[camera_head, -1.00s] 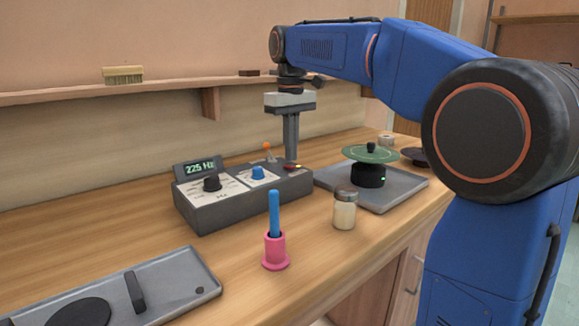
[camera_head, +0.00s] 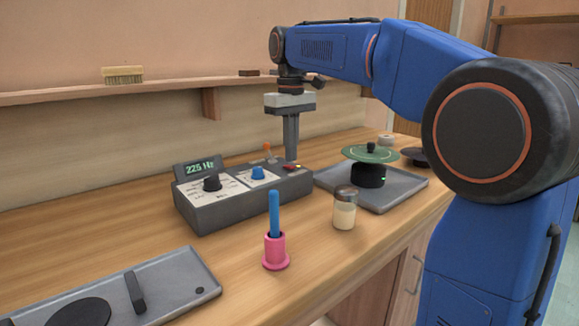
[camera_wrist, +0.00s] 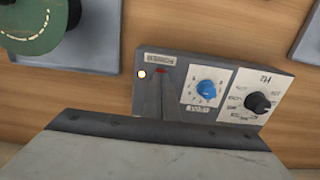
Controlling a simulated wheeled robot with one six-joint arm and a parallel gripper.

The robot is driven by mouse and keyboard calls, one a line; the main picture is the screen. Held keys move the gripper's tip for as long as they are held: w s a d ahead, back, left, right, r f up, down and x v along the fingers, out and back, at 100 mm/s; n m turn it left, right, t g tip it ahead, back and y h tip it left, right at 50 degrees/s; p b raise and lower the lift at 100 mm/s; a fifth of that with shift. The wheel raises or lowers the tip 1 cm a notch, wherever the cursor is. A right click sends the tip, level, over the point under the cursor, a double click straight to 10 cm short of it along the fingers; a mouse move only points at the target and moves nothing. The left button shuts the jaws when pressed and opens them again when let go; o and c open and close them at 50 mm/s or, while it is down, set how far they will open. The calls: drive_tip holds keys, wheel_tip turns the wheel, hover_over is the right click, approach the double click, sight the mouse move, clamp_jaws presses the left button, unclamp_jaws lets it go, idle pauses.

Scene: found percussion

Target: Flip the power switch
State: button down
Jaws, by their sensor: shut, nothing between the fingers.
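The power switch (camera_head: 290,167) is a small red rocker at the right end of the grey control box (camera_head: 215,215). In the wrist view the red switch (camera_wrist: 161,71) sits below a small label, beside a lit yellowish lamp (camera_wrist: 141,73). My gripper (camera_head: 291,158) points straight down with its fingers shut and empty. Its fingertips are right at the switch, just above or touching it; I cannot tell which. In the wrist view the fingers hide part of the panel around the switch. I cannot clearly see which way the rocker is tilted.
The box also has a blue knob (camera_head: 258,172), a black knob (camera_head: 212,183), a 225 Hz display (camera_head: 199,168) and an orange-tipped post (camera_head: 267,147) behind. A shaker jar (camera_head: 345,214), a pink holder (camera_head: 275,252) with a blue stick, and a grey tray (camera_head: 405,191) stand nearby.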

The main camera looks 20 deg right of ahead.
sight(291, 166)
drive_tip(key=shift+f, duration=0.85)
idle(0.6)
wheel_tip(291, 166, up, 7)
idle(1.0)
